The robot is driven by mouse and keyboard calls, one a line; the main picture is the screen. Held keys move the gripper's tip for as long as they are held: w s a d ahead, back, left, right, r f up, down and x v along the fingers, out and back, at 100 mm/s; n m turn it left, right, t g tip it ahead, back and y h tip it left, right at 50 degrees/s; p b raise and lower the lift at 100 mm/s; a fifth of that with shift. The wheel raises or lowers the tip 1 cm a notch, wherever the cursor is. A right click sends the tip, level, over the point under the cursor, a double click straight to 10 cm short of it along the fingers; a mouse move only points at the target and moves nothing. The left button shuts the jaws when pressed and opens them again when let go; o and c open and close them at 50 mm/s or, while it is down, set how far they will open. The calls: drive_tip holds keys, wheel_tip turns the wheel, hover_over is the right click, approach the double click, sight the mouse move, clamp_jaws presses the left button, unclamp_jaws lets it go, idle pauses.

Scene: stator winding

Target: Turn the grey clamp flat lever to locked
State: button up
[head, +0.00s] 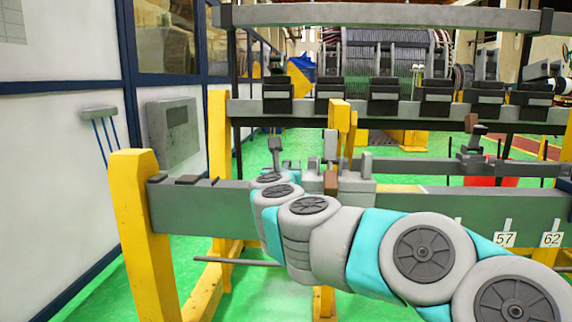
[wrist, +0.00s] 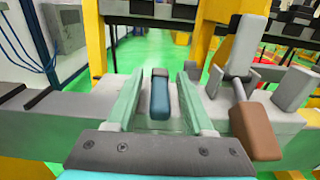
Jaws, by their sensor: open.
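In the wrist view, my gripper (wrist: 158,100) is open, with one pale green finger on each side of an upright blue-grey lever (wrist: 160,97) with a dark grey top. Gaps show between the lever and both fingers; its foot is hidden. To the right, a grey clamp block (wrist: 285,118) carries a tall grey upright (wrist: 246,45), a slanted flat grey bar (wrist: 293,88) and a brown block (wrist: 255,130). In the head view, a dark-capped upright (head: 276,148) rises behind the end of my arm, which hides my fingers. I cannot tell for certain which part is the task's lever.
A long grey-green beam (head: 200,209) on yellow posts (head: 143,235) runs across the front. The brown block (head: 331,183) stands close to the right of my gripper. A rail with several dark clamps (head: 384,100) lies behind. Beam left of the gripper is mostly clear.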

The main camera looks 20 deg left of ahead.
drive_tip(key=shift+w, duration=0.15)
clamp_jaws()
idle(0.4)
drive_tip(key=shift+f, duration=0.1)
idle(0.9)
